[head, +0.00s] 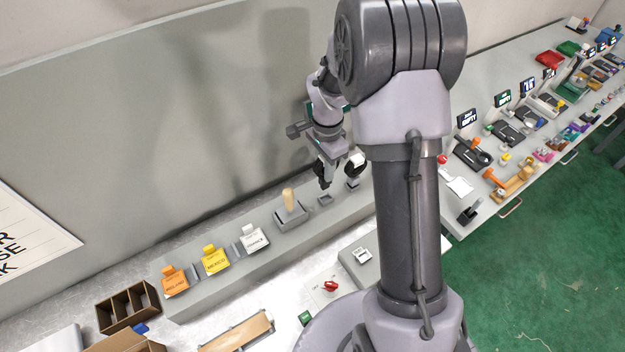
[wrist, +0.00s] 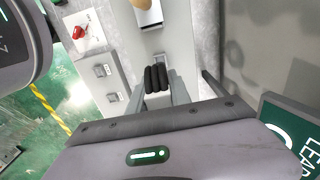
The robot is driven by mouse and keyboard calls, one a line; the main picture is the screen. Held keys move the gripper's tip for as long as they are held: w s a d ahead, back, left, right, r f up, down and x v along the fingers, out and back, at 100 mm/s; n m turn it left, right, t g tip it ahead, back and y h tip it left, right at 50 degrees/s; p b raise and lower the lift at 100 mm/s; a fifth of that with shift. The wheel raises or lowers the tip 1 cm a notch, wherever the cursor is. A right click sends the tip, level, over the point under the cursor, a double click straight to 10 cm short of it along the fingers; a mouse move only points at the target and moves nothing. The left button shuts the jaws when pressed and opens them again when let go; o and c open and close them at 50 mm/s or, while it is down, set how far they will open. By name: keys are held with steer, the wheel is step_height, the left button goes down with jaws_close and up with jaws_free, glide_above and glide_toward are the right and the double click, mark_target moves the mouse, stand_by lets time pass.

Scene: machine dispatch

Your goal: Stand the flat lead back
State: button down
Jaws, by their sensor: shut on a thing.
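My gripper (head: 325,184) hangs low over the raised grey ledge (head: 225,282), to the right of the wooden post. In the wrist view my gripper (wrist: 157,88) is shut on a black ribbed piece (wrist: 157,74) with a pale part below it. I take this piece to be the lead, but its full shape is hidden between the fingers. A small grey block (head: 325,199) sits on the ledge just under the fingertips. A green sign (wrist: 290,140) reading "LEAD" shows at the lower right of the wrist view.
A wooden post in a grey base (head: 289,217) stands left on the ledge, beside white (head: 254,239), yellow (head: 215,261) and orange (head: 175,281) tags. A red knob (head: 331,287) and a grey box (head: 361,255) lie in front. The wall (head: 180,130) is close behind.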

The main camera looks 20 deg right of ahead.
steer(key=shift+w, duration=0.4)
steer(key=shift+s+d, duration=0.4)
steer(key=shift+s, duration=0.05)
steer(key=shift+w+a+f+b, duration=0.1)
steer(key=shift+f+b, duration=1.4)
steer(key=shift+f, duration=0.85)
steer(key=shift+b, duration=0.35)
steer(key=shift+f+b, duration=0.35)
